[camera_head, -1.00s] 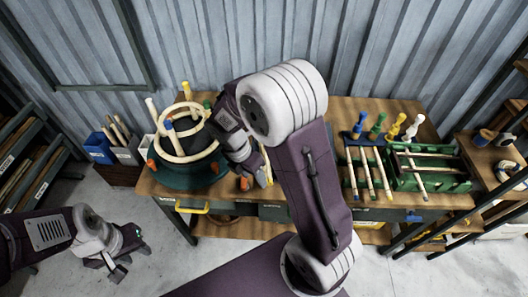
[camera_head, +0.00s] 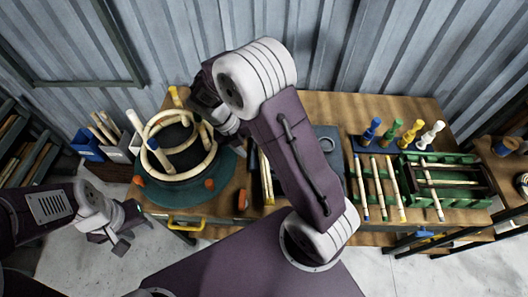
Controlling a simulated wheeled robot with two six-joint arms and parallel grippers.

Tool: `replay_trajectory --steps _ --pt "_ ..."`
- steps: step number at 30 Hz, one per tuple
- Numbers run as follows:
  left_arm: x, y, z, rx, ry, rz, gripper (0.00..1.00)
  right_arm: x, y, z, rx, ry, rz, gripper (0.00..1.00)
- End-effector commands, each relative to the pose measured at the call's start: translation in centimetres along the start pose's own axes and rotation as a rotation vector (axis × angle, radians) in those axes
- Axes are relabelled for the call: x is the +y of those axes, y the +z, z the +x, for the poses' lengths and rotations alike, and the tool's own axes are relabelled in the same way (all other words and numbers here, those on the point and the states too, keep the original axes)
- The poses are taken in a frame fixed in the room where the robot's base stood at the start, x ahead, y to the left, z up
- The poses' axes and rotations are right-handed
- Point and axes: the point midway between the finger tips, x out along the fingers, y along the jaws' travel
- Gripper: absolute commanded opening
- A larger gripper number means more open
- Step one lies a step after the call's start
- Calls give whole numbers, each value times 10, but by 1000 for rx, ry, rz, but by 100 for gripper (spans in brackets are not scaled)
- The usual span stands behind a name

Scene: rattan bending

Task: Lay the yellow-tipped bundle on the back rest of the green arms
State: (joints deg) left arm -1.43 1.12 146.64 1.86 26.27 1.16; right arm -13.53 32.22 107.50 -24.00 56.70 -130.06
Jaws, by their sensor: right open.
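A row of thin rods lies on the bench right of my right arm; one rod with a yellow tip (camera_head: 399,190) lies right of a blue-tipped one (camera_head: 361,188). I cannot tell if they are bundles. The green rack (camera_head: 483,206) stands right of them, with pale rods across it. I cannot tell which part is its back rest. My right gripper (camera_head: 218,118) is open at the right side of the pale ring form, partly hidden by its own arm. My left gripper (camera_head: 128,240) hangs low, left of the bench front, with its fingers apart and empty.
Blue, green, yellow and white pegs (camera_head: 408,133) stand behind the rods. A blue bin (camera_head: 86,146) stands at left. Pale sticks (camera_head: 266,180) lie beside my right arm.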

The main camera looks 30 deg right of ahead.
Motion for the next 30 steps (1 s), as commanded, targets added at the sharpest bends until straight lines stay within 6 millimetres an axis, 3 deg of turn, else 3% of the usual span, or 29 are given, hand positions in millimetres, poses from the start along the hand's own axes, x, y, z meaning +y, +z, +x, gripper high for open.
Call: replay_trajectory --steps 9,14,21,30 --pt "0 1 4 -1 0 0 36 0 -1 37 1 -1 1 54" --pt "0 1 5 0 0 0 36 1 -2 43 1 -1 1 54" --pt "0 1 11 0 0 0 36 4 -7 85 3 -1 2 54" --pt "0 1 10 0 0 0 36 4 -6 91 -1 1 2 54"
